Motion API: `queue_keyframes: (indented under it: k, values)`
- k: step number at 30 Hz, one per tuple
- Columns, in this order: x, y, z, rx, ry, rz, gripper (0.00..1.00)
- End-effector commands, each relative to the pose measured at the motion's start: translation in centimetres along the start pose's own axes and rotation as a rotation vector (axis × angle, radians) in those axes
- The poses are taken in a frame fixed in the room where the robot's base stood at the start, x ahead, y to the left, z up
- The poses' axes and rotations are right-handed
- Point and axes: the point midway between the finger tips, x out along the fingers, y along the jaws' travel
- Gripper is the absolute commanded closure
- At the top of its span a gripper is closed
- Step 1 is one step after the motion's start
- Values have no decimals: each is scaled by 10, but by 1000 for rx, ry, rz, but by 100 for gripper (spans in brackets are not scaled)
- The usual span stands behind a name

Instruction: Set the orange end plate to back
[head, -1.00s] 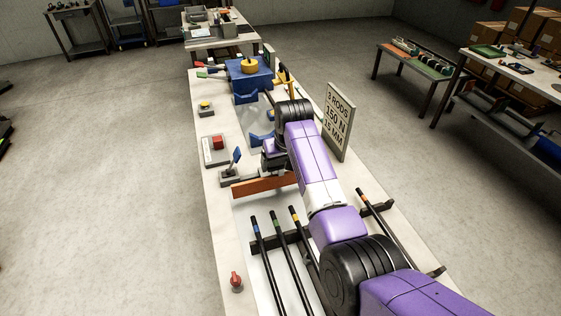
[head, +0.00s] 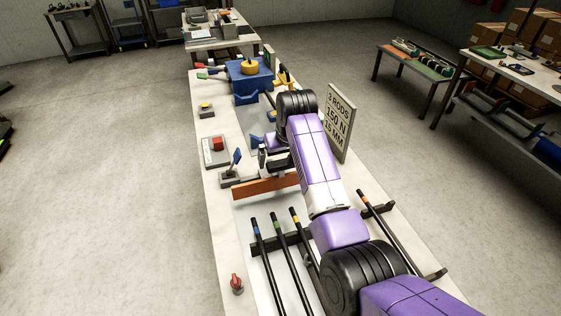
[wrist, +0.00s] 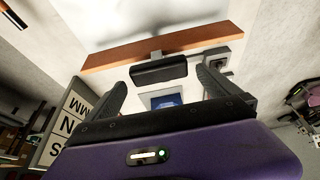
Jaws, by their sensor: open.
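The orange end plate (head: 266,187) is a long narrow board standing across the bench, on the near side of my gripper (head: 272,160). In the wrist view the plate (wrist: 150,46) spans the upper part. A black handle bar (wrist: 158,70) sits on a short grey stem at the plate's face. My gripper (wrist: 160,84) is open, with one finger to each side of the handle and a visible gap at both. The handle is mostly hidden by my arm in the head view.
A blue lever on a grey base (head: 230,177) stands just beyond the plate's left end. A red button box (head: 215,150) is farther up the bench. Several black rods (head: 283,262) lie on the near side. A sign (head: 338,122) stands right of my arm.

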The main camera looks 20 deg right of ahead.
Motion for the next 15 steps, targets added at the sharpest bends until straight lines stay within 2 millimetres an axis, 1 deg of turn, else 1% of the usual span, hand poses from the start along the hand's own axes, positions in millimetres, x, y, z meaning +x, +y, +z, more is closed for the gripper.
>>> queue_keyframes:
  k: [1,6,10,15]
  values:
    - [-9,0,-1,0,5,0,0]
    - [-33,0,-2,-1,5,0,0]
    - [-43,0,-1,-1,4,0,0]
    - [-46,0,-1,-1,3,0,0]
